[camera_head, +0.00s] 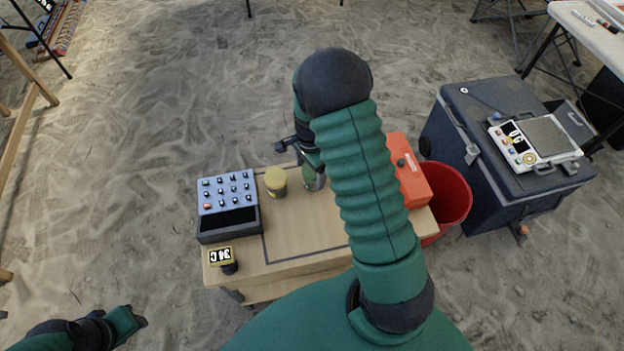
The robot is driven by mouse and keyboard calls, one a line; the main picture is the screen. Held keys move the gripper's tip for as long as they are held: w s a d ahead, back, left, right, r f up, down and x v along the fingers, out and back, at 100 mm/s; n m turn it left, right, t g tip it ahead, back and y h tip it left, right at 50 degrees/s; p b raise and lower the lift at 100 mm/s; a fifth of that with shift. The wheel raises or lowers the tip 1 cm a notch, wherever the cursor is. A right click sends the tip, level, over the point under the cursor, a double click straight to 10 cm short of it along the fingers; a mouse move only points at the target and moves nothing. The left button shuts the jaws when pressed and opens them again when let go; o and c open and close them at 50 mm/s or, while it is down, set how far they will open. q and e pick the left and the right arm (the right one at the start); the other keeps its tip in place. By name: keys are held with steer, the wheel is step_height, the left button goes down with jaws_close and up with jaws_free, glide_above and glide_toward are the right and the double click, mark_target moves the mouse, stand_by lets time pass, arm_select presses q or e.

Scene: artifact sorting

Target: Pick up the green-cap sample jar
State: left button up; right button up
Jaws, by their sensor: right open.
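A small olive-green piece (314,181), which looks like the green-cap jar, stands on the wooden table (290,262) and is mostly hidden by my right arm. A jar with a yellow cap (276,179) stands just left of it. My right gripper (288,146) is open, dark and small in view, above the table's far edge, a little beyond both jars. I see nothing between its fingers. My left arm's end (128,321) is at the bottom left, over sand and away from the table; its fingers cannot be made out.
A blue-topped button box (228,193) and a small "34 C" display (222,256) are on the table's left. An orange-red box (407,172) is at its right. A red bin (452,196) and dark case (473,135) stand farther right.

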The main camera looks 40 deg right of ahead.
steer(key=f, duration=0.3)
steer(key=f+b, duration=0.1)
steer(key=shift+s+d+f, duration=0.2)
steer(key=shift+d+f, duration=0.1)
steer(key=shift+f, duration=0.05)
steer(key=shift+d+f, duration=0.1)
steer(key=shift+d, duration=0.05)
steer(key=shift+c, duration=0.7)
steer(key=c, duration=1.5)
